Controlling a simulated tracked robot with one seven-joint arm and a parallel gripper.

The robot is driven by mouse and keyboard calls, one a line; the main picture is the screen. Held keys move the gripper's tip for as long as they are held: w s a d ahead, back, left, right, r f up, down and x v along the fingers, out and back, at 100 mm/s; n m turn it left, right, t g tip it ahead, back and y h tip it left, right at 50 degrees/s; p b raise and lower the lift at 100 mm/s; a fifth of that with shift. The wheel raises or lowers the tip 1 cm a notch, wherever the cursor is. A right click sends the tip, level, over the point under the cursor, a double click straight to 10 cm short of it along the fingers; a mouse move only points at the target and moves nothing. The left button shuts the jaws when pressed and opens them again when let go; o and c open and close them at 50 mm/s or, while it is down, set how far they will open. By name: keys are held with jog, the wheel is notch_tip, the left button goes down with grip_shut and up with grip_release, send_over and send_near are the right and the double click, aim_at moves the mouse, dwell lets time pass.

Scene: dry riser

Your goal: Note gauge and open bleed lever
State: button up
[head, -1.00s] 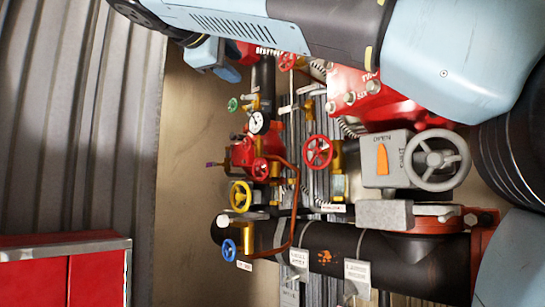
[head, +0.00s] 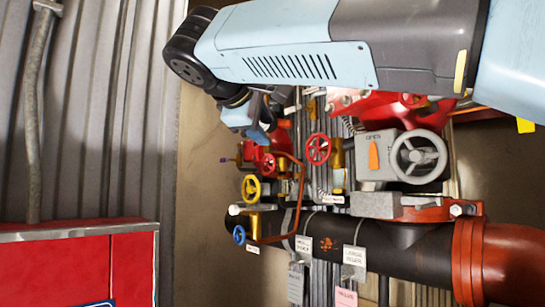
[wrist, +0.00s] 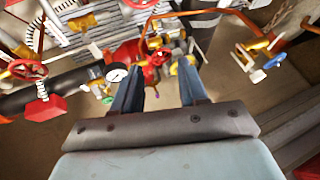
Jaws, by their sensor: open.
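My gripper (head: 252,122) hangs in front of the upper part of the valve cluster in the head view. In the wrist view its two dark blue fingers (wrist: 160,75) are apart with nothing between them. The round white gauge (wrist: 116,72) shows just left of the left finger; its reading is too small to make out. In the head view the gauge is hidden behind my arm. A small purple-tipped handle (head: 224,160) sticks out left of the red valve body (head: 248,151); I cannot tell whether it is the bleed lever.
Red (head: 318,148), yellow (head: 251,187) and blue (head: 239,235) handwheels sit close together. A grey box with a large handwheel (head: 419,157) stands to the right. A thick dark pipe (head: 330,232) runs below. A red cabinet (head: 80,265) is at lower left.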

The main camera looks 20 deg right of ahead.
notch_tip(320, 180, down, 6)
jog(key=d+g+y, duration=0.1)
jog(key=d, duration=0.1)
jog(key=shift+m, duration=0.3)
jog(key=shift+s+f, duration=0.1)
jog(key=shift+f, duration=0.05)
